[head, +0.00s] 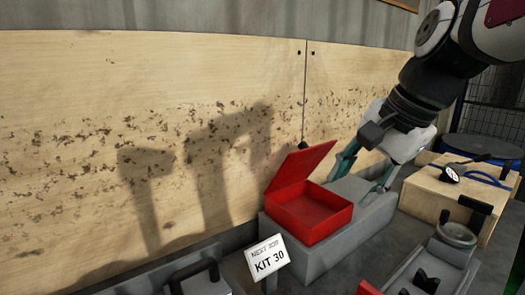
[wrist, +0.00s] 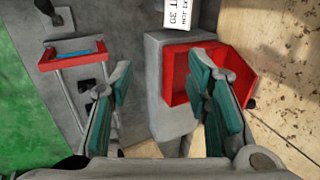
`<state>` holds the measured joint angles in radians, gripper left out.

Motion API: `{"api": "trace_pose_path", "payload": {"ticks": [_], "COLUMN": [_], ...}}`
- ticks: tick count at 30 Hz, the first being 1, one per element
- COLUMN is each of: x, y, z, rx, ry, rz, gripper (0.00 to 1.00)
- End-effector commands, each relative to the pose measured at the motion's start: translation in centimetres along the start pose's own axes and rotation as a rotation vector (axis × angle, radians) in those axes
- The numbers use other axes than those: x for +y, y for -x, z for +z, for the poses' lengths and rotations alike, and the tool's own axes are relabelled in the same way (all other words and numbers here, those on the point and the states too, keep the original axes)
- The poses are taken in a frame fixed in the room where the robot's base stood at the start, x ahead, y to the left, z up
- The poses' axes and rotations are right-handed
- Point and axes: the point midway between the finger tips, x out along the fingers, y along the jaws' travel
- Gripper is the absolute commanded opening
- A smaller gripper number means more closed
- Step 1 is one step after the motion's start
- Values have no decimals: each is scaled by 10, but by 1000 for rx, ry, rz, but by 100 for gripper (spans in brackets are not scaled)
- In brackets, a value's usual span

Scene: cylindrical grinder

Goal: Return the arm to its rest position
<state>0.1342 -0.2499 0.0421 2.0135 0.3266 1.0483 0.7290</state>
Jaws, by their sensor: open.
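My gripper (head: 368,178) hangs from the upper right in the head view, fingers pointing down and apart. It is open with nothing between the fingers. It is just right of a red box (head: 308,215) with its lid raised, on a grey block (head: 345,235). In the wrist view my gripper's (wrist: 160,95) two green-padded fingers are spread. The right finger covers part of the red box (wrist: 178,75) there. Whether the finger touches the box I cannot tell.
A white "KIT 30" sign (head: 268,257) stands before the box. A wooden box (head: 440,195) with a blue cable and a gauge is at right. A grey fixture (head: 445,255) is at lower right. A wooden panel (head: 90,130) closes the back.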

Motion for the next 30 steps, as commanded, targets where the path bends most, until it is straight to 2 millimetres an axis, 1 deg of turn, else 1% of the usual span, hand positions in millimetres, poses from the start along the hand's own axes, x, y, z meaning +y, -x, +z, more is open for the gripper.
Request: {"api": "trace_pose_path", "payload": {"ticks": [1,2,3,5,6,9,12,13,15,18,30], "x": [21,34,50,76,93,130,158,164,176,184,185], "y": [4,4,5,5,4,0,-5,-6,-9,-11,-11], "z": [14,20,28,40,46,59,68,70,73,75,75], "rx": [24,38,55,75,88,113,125,128,132,134,133], "ry": [104,171,261,395,482,678,829,865,929,976,984], "rz": [17,31,50,79,99,144,181,191,207,219,222], "gripper": [44,44,44,44,44,44,44,44,44,44,44]}}
